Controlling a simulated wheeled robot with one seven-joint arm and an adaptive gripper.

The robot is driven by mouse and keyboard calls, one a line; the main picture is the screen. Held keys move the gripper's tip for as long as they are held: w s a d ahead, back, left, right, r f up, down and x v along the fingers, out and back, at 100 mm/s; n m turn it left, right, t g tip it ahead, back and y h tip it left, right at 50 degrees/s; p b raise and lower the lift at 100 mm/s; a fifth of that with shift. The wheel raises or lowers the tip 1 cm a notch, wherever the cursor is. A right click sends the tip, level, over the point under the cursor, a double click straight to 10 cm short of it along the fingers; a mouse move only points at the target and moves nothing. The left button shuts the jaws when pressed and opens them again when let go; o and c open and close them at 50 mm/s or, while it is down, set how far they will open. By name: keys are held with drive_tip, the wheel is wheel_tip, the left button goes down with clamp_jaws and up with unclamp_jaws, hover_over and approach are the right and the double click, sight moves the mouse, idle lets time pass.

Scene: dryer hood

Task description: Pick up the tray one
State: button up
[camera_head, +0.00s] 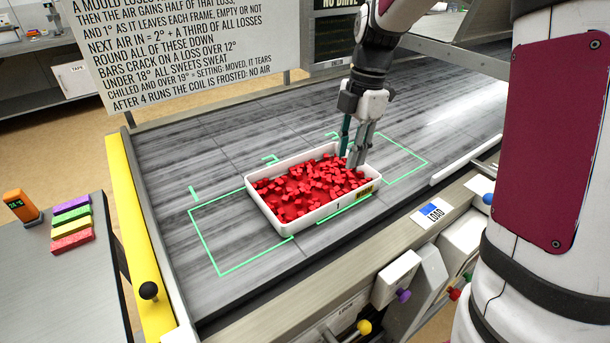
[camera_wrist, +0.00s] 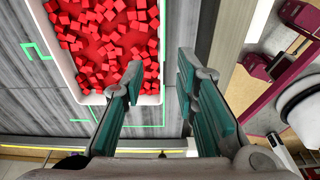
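Tray one (camera_head: 304,220) is a white, shallow, rectangular tray full of small red cubes, with a dark "1" on its near side. It lies on the grey streaked belt, and part of it shows in the wrist view (camera_wrist: 152,98). My gripper (camera_head: 354,158) points down at the tray's right end. In the wrist view its teal-padded fingers (camera_wrist: 160,76) are apart, one over the tray's corner and one outside its wall. I cannot tell whether they touch it. The fingers hide a little of the tray's right end.
Green outlines (camera_head: 220,272) mark the belt on both sides of the tray. A yellow rail (camera_head: 140,235) edges the belt at left. A side table holds coloured blocks (camera_head: 72,224) and an orange gauge (camera_head: 20,206). A front panel with knobs (camera_head: 403,295) runs along the near side.

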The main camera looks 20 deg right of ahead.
sight(338, 199)
drive_tip(key=f, duration=0.4)
drive_tip(key=a+f+p, duration=0.1)
drive_tip(key=f, duration=0.4)
drive_tip(key=s+a+f, duration=0.1)
drive_tip(key=f, duration=0.3)
drive_tip(key=shift+f+p, duration=0.2)
drive_tip(key=shift+p, duration=0.15)
clamp_jaws()
drive_tip(key=shift+w, duration=0.1)
